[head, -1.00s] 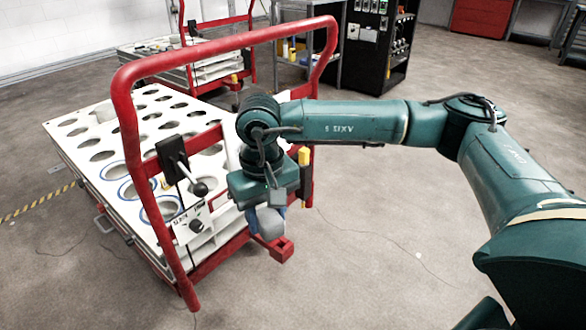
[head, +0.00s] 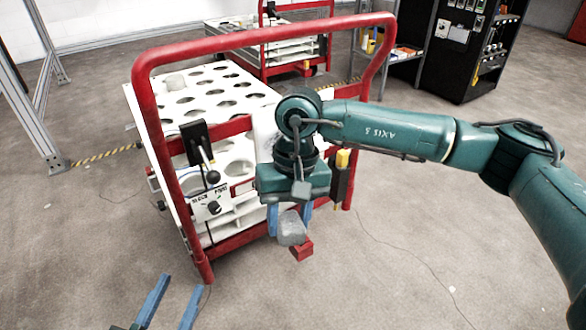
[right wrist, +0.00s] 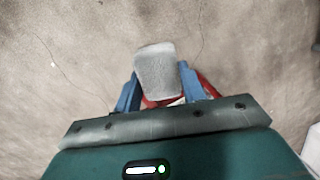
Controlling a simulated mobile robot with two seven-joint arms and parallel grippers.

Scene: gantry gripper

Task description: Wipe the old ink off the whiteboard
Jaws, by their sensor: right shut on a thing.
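A grey eraser-like block (head: 291,229) is held between the blue fingers of my right gripper (head: 290,216), in front of the red-framed cart and above the floor. In the right wrist view the block (right wrist: 157,72) sits between the fingertips (right wrist: 158,82). A small white panel (head: 264,130), which looks like the whiteboard, is on the cart's handle frame. My right wrist hides much of it; faint dark marks show, but I cannot make out the ink. My left gripper (head: 181,282) shows its two blue fingers apart and empty at the lower left, over the floor.
The red handle frame (head: 260,37) rises around the panel. The cart's white perforated top (head: 215,78) lies behind it. A lever (head: 205,154) and a knob box (head: 210,205) are left of the panel; a yellow-topped tool (head: 343,160) is right. The front floor is clear.

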